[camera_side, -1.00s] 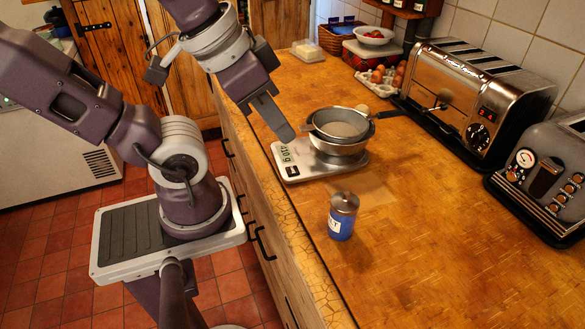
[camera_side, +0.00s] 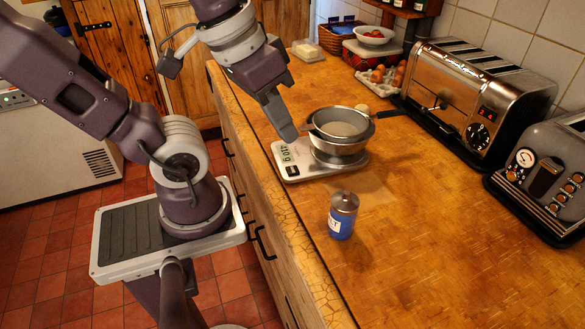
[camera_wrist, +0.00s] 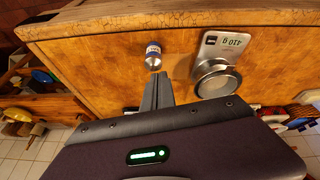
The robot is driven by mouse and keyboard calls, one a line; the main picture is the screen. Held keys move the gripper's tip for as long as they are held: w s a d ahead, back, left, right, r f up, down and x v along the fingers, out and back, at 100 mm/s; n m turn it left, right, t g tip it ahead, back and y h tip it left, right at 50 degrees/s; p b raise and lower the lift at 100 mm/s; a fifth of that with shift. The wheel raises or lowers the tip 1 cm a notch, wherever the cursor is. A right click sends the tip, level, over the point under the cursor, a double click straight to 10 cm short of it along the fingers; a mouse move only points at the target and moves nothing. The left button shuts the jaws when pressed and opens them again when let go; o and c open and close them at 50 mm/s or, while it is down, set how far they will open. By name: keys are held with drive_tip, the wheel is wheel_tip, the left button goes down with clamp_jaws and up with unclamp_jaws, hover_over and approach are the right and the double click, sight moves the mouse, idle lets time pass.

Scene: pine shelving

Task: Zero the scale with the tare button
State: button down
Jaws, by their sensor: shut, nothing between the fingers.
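The silver kitchen scale (camera_side: 350,168) lies on the wooden worktop, its white panel and dark digits facing the front edge. The digits appear to read 410 g upside down in the wrist view, where the scale (camera_wrist: 231,47) is right of my fingers. A small black button (camera_side: 292,171) sits on the panel's near corner; it also shows in the wrist view (camera_wrist: 211,40). A metal bowl (camera_side: 336,150) with a sieve (camera_side: 342,122) rests on the scale. My gripper (camera_side: 288,136) is shut and empty, its tips by the panel's far end; contact cannot be told. Its fingers also show in the wrist view (camera_wrist: 158,80).
A blue salt jar with metal lid (camera_side: 342,216) stands in front of the scale. The sieve's dark handle (camera_side: 393,113) sticks out right. A toaster (camera_side: 470,100), a grey appliance (camera_side: 545,175) and eggs (camera_side: 385,76) line the back. The front right worktop is clear.

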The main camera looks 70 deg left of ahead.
drive_tip(key=w+a+f+n+g+h, duration=0.2)
drive_tip(key=w+a+n+g, duration=0.1)
drive_tip(key=n, duration=0.4)
drive_tip(key=n+h, duration=0.7)
drive_tip(key=n, duration=1.3)
hover_over(290, 167)
wheel_tip(290, 167, down, 10)
drive_tip(key=shift+r, duration=0.15)
drive_tip(key=shift+f, duration=4.45)
drive_tip(key=shift+f, duration=0.4)
